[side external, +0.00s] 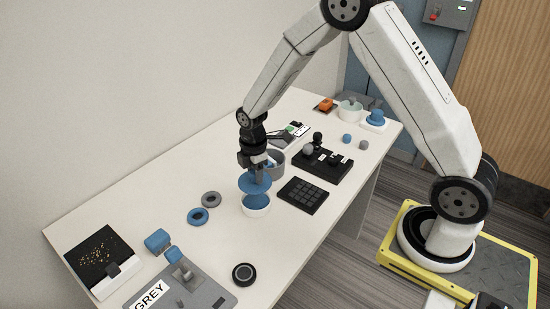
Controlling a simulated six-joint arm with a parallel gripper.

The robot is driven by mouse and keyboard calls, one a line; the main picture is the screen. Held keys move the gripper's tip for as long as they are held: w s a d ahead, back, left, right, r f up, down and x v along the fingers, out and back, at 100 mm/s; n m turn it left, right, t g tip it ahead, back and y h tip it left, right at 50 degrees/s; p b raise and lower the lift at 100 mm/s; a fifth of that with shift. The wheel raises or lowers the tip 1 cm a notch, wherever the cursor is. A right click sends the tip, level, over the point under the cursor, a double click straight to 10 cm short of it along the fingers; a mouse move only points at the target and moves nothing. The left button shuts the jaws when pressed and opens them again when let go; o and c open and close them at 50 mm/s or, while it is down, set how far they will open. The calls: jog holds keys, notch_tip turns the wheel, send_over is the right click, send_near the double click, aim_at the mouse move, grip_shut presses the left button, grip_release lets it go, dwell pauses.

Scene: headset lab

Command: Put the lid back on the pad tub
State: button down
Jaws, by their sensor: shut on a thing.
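My gripper (257,174) is shut on a round blue lid (248,187), seen near the middle of the side external view. The lid is held roughly level. Directly below it on the table stands a small round white tub (256,212) with blue showing at its top. A gap seems to show between lid and tub, but how large it is I cannot tell. The lid hides part of the tub's far rim. The fingertips and the part of the lid they grip are too small to make out clearly.
A grey tub (278,164) stands close behind my gripper. A dark keypad (303,195) lies to the right of the white tub. Blue and grey rings (198,216) lie to the left. A black tray (322,165) holds several knobs. A grey board (205,292) lies at the front.

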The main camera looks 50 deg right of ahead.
jog(key=shift+f, duration=2.75)
jog(key=shift+f, duration=0.2)
dwell(0.5)
grip_release()
jog(key=shift+r, duration=0.2)
jog(key=shift+r, duration=3.3)
